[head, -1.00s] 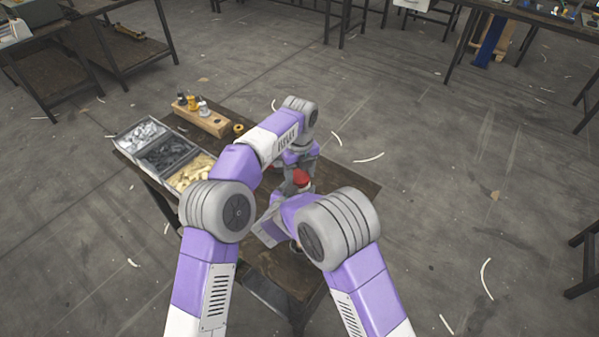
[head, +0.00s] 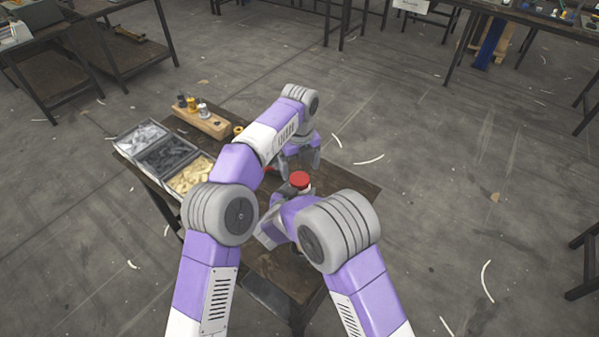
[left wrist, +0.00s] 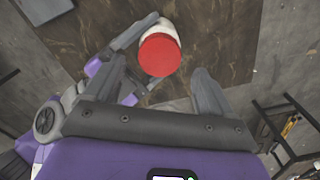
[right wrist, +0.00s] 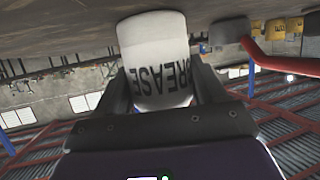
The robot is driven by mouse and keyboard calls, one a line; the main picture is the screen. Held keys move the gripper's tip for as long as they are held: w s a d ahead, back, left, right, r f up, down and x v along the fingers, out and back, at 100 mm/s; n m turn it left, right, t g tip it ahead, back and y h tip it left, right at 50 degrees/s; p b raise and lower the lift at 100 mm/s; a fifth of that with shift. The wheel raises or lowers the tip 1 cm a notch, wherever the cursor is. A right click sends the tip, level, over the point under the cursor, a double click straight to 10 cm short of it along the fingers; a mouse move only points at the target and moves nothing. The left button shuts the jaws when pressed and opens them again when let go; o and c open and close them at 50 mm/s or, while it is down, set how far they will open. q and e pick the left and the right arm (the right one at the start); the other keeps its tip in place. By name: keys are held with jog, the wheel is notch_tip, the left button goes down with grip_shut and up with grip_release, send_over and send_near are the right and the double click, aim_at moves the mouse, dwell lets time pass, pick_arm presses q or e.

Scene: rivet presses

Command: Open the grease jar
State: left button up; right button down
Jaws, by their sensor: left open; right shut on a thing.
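The grease jar is white with a red lid (head: 300,179) on top and stands upright near the middle of the workbench in the head view. My right gripper (right wrist: 160,78) is shut on the jar body (right wrist: 153,52), whose GREASE lettering shows in the right wrist view; my right arm hides most of it in the head view. My left gripper (head: 299,166) is open and empty, above the lid, fingers pointing down. In the left wrist view the lid (left wrist: 159,55) lies just ahead of the open fingers, apart from them.
Bins of small parts (head: 165,155) stand at the bench's left side. A wooden block with small bottles (head: 203,118) is at the back left. A red bar (right wrist: 275,62) shows beside the jar in the right wrist view. The bench's right part (head: 345,185) is clear.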

aim_at(299, 178)
pick_arm(q)
jog(key=shift+r, duration=0.4)
jog(key=shift+c, duration=0.4)
jog(key=shift+d+r+m, duration=0.2)
jog(key=shift+r+m, duration=0.45)
jog(key=shift+m, duration=0.05)
jog(key=shift+a+r+m, duration=0.15)
jog(key=shift+r+m, duration=0.75)
jog(key=shift+f, duration=3.9)
jog(key=shift+c, duration=0.4)
jog(key=c, duration=1)
jog(key=n, duration=0.3)
